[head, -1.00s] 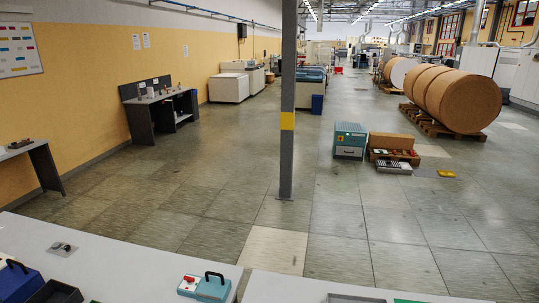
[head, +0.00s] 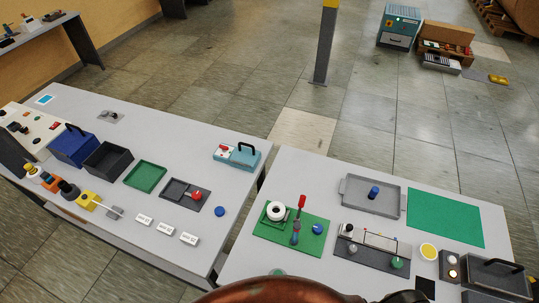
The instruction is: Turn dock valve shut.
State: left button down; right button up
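I cannot tell for certain which fitting is the dock valve. On the right table, a green board (head: 268,238) carries a white ring-shaped part, a blue round piece and a red-handled upright item (head: 301,202). Beside it, a dark grey board (head: 374,254) bears a thin rail and several knobs, one of them green (head: 397,262). On the left table, a dark two-part tray (head: 180,190) has a red knob (head: 196,195) on its right part. A small grey plate with a black knob (head: 113,116) lies near the far edge. Neither gripper shows.
The left table (head: 210,125) also holds a blue bin (head: 74,145), a black bin (head: 108,159), a green tray (head: 146,177) and a teal box (head: 244,155). The right table has a grey tray (head: 355,203) and a green mat (head: 444,217). A narrow gap separates the tables. A post (head: 325,45) stands beyond.

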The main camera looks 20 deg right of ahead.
aim_at(318, 228)
jog(key=z, duration=1.55)
jog(key=i, duration=0.05)
jog(key=u, duration=0.2)
